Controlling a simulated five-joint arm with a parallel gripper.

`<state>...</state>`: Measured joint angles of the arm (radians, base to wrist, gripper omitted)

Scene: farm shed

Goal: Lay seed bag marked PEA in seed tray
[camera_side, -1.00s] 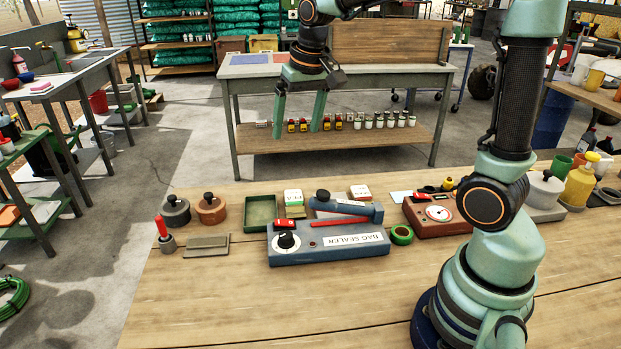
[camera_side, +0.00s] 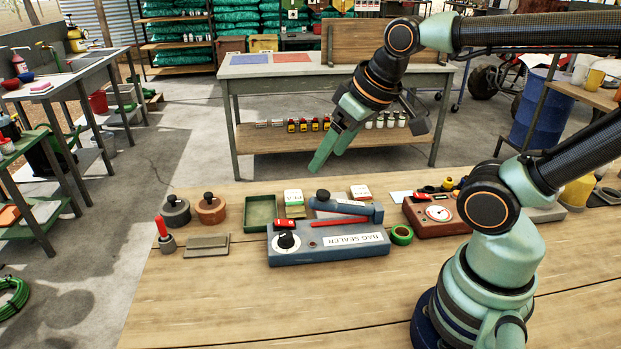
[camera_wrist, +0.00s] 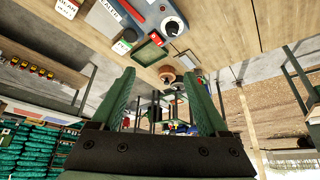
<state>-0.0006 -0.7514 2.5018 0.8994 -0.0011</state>
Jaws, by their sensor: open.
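The seed tray (camera_side: 261,213) is a shallow green tray on the bench, left of the bag sealer; it also shows in the wrist view (camera_wrist: 151,50). A small white bag with a green band (camera_side: 294,198) stands just right of the tray; it also shows in the wrist view (camera_wrist: 122,46), its word too small to read for sure. Another white bag with a red mark (camera_side: 360,193) stands behind the sealer; its label seems to read BEAN in the wrist view (camera_wrist: 67,8). My gripper (camera_side: 331,150) is open and empty, above and behind the bags, fingers slanting down-left.
The blue-grey bag sealer (camera_side: 328,246) lies in front of the bags. Two lidded pots (camera_side: 211,208), a red-handled stamp (camera_side: 162,234) and a flat grey block (camera_side: 207,245) stand at left. The front bench is clear.

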